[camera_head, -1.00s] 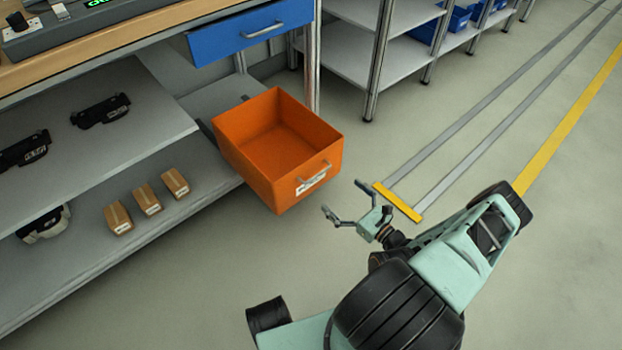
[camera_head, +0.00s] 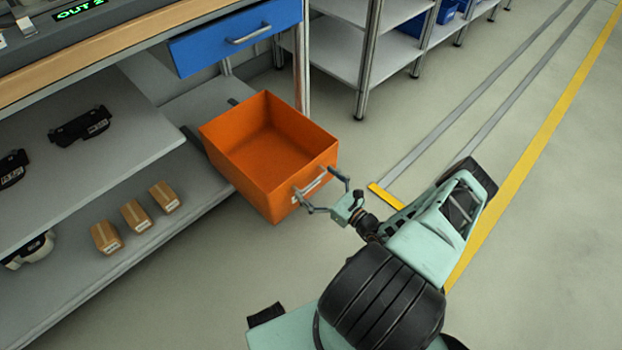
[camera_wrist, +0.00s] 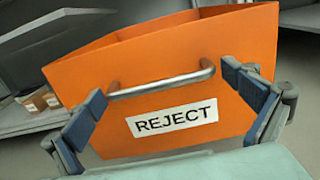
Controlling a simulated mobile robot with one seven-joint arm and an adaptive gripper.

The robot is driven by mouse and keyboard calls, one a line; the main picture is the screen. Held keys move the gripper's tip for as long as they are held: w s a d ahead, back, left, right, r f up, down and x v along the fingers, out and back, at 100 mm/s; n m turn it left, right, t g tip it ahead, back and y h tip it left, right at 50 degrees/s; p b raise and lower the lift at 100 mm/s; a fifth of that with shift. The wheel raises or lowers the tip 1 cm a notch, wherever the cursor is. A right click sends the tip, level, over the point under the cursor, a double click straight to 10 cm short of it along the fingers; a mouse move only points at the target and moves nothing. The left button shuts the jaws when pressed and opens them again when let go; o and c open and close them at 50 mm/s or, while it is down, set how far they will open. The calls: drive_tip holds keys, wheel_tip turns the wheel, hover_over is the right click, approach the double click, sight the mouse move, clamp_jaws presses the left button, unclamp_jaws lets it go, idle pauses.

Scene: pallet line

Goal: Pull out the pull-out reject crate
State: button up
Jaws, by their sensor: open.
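The orange reject crate (camera_head: 248,170) is empty and sticks out from under the workbench, at the end of the lower shelf. Its front carries a grey bar handle (camera_head: 310,181) and a white REJECT label, which reads clearly in the wrist view (camera_wrist: 172,118). My gripper (camera_head: 321,190) is open at the crate's front. In the wrist view my gripper (camera_wrist: 172,112) has one finger near each end of the handle (camera_wrist: 160,81), with the bar running between them. I cannot tell whether either finger touches the handle or crate.
A blue drawer (camera_head: 236,36) is above the crate under the bench top. Small cartons (camera_head: 135,216) and black devices (camera_head: 80,127) lie on the shelves to the left. A metal rack (camera_head: 345,50) stands behind. The floor to the right is clear.

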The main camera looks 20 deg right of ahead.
drive_tip(key=shift+s, duration=0.1)
drive_tip(key=shift+c, duration=0.6)
drive_tip(key=c, duration=1.3)
drive_tip(key=shift+o, duration=0.2)
drive_tip(key=v, duration=0.4)
drive_tip(key=shift+s+d, duration=0.1)
drive_tip(key=o, duration=1.4)
drive_tip(key=shift+r, duration=0.15)
wheel_tip(320, 180, up, 10)
drive_tip(key=shift+f, duration=0.1)
